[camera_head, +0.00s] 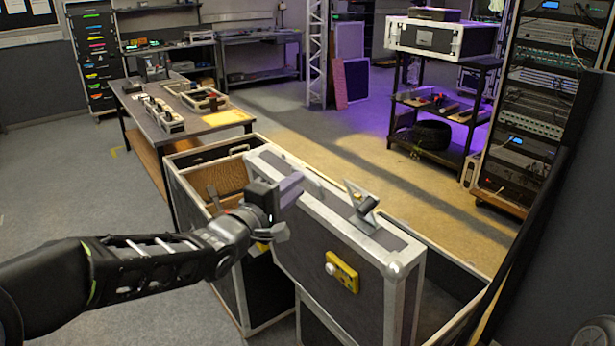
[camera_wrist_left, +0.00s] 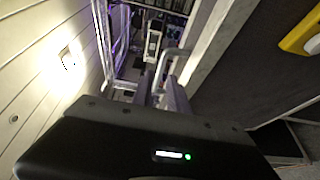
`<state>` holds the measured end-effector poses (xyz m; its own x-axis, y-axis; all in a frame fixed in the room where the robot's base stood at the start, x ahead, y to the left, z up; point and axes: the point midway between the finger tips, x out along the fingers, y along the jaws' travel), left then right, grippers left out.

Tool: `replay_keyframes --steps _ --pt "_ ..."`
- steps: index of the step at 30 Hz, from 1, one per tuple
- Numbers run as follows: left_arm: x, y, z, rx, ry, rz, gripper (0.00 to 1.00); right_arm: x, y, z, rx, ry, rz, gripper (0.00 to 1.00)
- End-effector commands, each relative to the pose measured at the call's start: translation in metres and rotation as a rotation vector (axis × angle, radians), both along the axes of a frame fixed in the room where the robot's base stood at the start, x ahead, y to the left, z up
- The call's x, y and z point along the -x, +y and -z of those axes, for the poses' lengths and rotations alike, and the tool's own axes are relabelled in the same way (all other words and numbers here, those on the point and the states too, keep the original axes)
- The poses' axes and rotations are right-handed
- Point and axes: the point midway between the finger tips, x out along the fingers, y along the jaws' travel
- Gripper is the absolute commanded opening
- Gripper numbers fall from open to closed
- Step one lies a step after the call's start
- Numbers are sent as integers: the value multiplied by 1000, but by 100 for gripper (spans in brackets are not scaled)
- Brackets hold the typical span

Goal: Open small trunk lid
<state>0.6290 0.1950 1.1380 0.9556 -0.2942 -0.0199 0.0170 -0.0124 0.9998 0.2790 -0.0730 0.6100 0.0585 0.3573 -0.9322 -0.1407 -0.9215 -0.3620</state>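The trunk (camera_head: 249,296) is a grey flight case with metal edges, its left part open with a brown interior showing. A thick grey panel with metal edging, apparently its lid (camera_head: 318,238), stands raised, with a yellow latch plate (camera_head: 342,272) on its near face. The yellow plate also shows in the left wrist view (camera_wrist_left: 300,32). My left gripper (camera_head: 288,188) is at the panel's far left end, overlapping its edge. In the wrist view its fingers (camera_wrist_left: 162,94) are beside a metal handle (camera_wrist_left: 176,55); whether they grip it is unclear. My right gripper is not in view.
A metal latch piece (camera_head: 365,206) stands up from the panel's top edge. A workbench (camera_head: 150,108) with small cases stands behind left. An equipment rack (camera_head: 535,110) and a shelf cart (camera_head: 440,150) stand at the right. Open floor (camera_head: 60,180) lies left.

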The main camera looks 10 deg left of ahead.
Motion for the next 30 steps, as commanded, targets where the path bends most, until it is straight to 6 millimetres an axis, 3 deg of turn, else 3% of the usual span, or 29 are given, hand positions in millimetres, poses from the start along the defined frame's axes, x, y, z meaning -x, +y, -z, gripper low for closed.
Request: replay_keyframes --steps 6,11,20,27,30 --pt "-34 -12 0 1 1 4 20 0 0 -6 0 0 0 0" --pt "-49 -16 1 1 1 2 20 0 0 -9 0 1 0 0" --pt "-52 -17 1 -1 0 1 20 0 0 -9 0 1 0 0" --pt "-52 -17 1 -1 0 1 2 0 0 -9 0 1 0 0" --pt "-52 -17 1 -1 0 1 0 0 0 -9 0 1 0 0"
